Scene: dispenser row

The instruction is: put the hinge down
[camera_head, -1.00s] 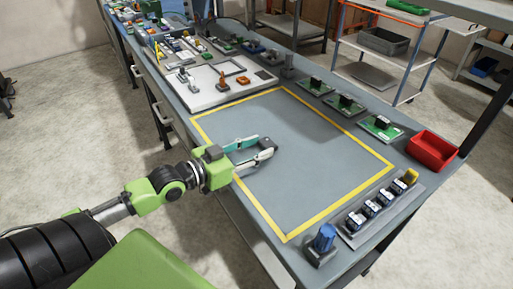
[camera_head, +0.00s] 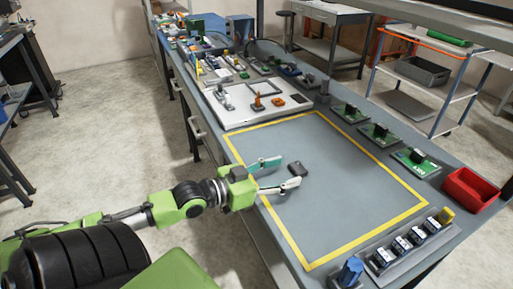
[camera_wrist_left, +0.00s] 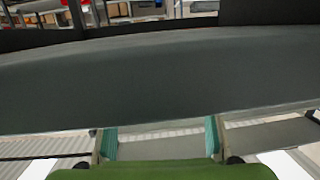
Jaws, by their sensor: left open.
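The hinge, a small dark grey piece (camera_head: 297,169), appears to lie on the grey tabletop inside the yellow outline (camera_head: 349,242), near its left side. My left gripper (camera_head: 290,171) is open, its fingers spread just left of the hinge, with the tips close to it. Whether a tip still touches it is too small to tell. In the left wrist view the two teal-padded fingers (camera_wrist_left: 161,140) stand apart with nothing held between them. A broad dark grey surface fills the middle of that view. My right gripper is not in view.
Behind the outline is a white board (camera_head: 240,115) with small parts. Green boards (camera_head: 415,161) line the right edge, near a red bin (camera_head: 471,190). A rack of dark blocks (camera_head: 410,243) and a blue piece (camera_head: 350,271) stand in front. The outlined area is otherwise clear.

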